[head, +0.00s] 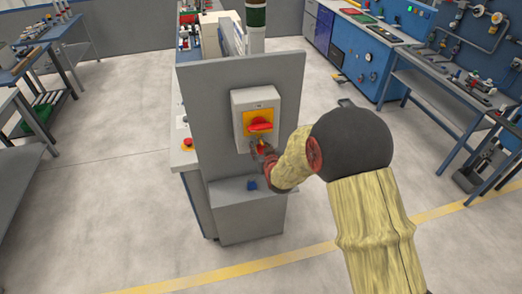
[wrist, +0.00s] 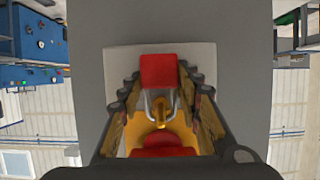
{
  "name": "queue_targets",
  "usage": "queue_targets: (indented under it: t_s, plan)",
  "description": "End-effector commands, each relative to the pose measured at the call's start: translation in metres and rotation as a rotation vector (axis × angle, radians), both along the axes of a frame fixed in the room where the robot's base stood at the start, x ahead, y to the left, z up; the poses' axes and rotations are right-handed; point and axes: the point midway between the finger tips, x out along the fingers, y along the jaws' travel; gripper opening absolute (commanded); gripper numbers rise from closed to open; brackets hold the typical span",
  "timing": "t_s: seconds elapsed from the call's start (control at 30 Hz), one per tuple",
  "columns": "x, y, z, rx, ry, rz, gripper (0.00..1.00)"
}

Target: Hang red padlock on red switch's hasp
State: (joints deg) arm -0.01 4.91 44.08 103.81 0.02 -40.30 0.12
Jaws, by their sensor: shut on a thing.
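The red switch (head: 261,126) is a red knob on a yellow plate, on a grey box on an upright panel. It also shows at the bottom of the wrist view (wrist: 162,152), which looks upside down. The red padlock (wrist: 160,71) is held between the fingers of my gripper (wrist: 161,84), its silver shackle extending toward the switch. The yellow hasp (wrist: 159,113) shows beside the shackle; I cannot tell whether the shackle passes through it. In the head view my gripper (head: 262,152) is just below the switch and hides most of the padlock.
A blue padlock-like object (head: 252,184) sits on the ledge below the switch box. A red button (head: 187,143) is on the bench left of the panel (head: 205,115). Workbenches stand at far left and right. The floor around the panel is clear.

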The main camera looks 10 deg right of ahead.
Motion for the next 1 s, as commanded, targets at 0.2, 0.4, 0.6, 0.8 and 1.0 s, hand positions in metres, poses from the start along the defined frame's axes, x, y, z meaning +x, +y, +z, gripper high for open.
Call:
queue_targets:
  t_s: [0.2, 0.4, 0.6, 0.8, 1.0]
  plan:
    - [0.0003, 0.0000, 0.0008, 0.000, -0.001, 0.000, 0.07]
    - [0.0003, 0.0000, 0.0006, 0.000, -0.001, 0.000, 0.07]
    - [0.0002, 0.0000, 0.0005, 0.000, -0.001, 0.000, 0.43]
    - [0.0001, 0.0000, 0.0003, 0.000, 0.000, 0.000, 0.54]
    - [0.0000, 0.0000, 0.0001, 0.000, 0.000, 0.000, 0.55]
